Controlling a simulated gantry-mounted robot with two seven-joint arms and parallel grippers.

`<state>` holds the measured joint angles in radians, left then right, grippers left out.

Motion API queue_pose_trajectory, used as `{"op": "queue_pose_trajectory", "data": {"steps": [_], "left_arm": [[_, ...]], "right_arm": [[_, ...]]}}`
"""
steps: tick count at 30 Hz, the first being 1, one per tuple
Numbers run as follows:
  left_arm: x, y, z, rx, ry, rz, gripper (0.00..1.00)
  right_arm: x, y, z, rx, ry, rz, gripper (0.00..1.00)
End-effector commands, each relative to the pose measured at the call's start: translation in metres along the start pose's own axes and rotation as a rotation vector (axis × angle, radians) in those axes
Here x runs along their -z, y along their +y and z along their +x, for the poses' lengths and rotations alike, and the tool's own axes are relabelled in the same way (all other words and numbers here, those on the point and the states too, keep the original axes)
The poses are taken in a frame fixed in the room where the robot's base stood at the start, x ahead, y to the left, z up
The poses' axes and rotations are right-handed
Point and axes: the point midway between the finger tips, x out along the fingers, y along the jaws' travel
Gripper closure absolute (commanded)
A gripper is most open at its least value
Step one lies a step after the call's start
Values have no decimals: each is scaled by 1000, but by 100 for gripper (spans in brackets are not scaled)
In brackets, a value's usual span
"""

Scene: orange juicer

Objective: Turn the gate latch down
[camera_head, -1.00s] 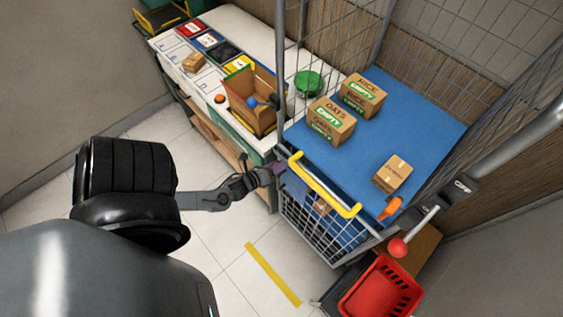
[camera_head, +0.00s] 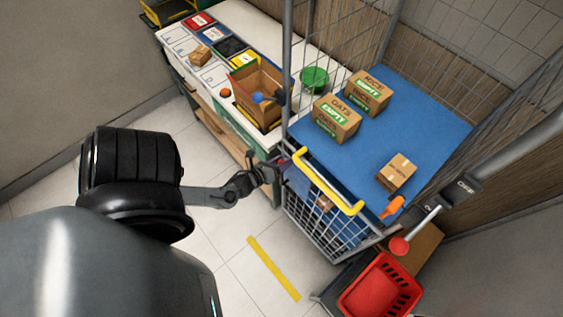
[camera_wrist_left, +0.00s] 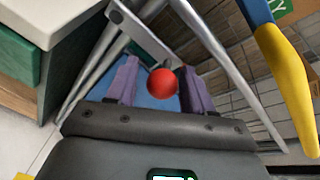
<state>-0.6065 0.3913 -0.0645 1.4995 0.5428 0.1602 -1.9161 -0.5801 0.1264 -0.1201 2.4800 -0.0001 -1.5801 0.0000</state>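A red ball knob (camera_wrist_left: 162,82), which looks like the end of the gate latch, shows in the left wrist view between the purple fingers of my left gripper (camera_wrist_left: 160,86). The fingers are apart, with the knob close to the right one; I cannot tell whether they touch. A grey metal bar runs behind the knob. In the head view my left gripper (camera_head: 277,166) is at the left front corner of the wire cage cart, beside the yellow gate handle (camera_head: 327,182). The latch is too small or hidden there to make out. My right gripper is out of view.
The cage cart's blue deck (camera_head: 425,125) holds several cartons. A white workbench (camera_head: 240,25) with an open cardboard box (camera_head: 262,108) stands close on the left. A red-knobbed lever (camera_head: 399,246) and a red basket (camera_head: 380,290) are at the right.

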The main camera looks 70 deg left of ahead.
Motion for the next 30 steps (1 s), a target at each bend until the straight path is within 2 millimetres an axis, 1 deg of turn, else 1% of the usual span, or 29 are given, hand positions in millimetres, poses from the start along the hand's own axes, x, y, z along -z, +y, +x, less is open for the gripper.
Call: {"op": "queue_pose_trajectory", "data": {"steps": [9, 14, 17, 27, 30], "left_arm": [[0, -1, 0, 3, -1, -2, 43], [0, -1, -9, 3, 0, -1, 43], [1, 0, -22, 3, 2, -1, 43], [1, 0, -79, 2, 1, -2, 43], [1, 0, -92, 2, 2, -2, 43]], "right_arm": [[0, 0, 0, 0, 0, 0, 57], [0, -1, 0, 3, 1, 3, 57], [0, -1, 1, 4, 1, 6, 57], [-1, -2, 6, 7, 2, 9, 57], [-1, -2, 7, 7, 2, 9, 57]]}}
